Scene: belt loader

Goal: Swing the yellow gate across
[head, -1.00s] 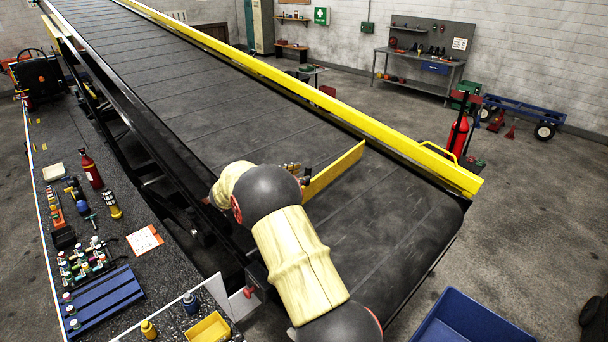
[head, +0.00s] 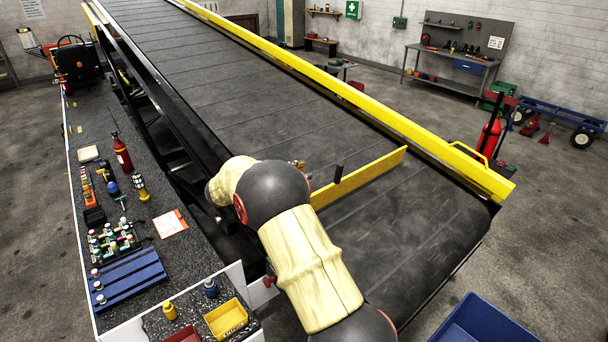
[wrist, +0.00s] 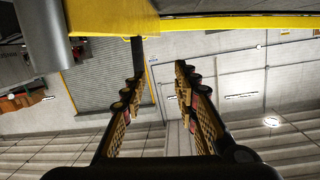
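The yellow gate (head: 365,178) is a flat bar standing on edge across the belt near its front end. Its right end is close to the right yellow rail; whether they touch I cannot tell. Its left end is hidden behind my arm. A black upright handle (head: 338,173) rises from it. My gripper (head: 300,164) shows only as a small piece past my arm, left of the handle and apart from it. In the wrist view, my gripper (wrist: 160,78) is open and empty, with the gate (wrist: 110,22) at the top and the handle (wrist: 138,58) beyond the left fingertip.
The belt (head: 240,90) runs away between a black left side frame and the yellow rail (head: 400,118). A blue bin (head: 485,322) stands at the front right.

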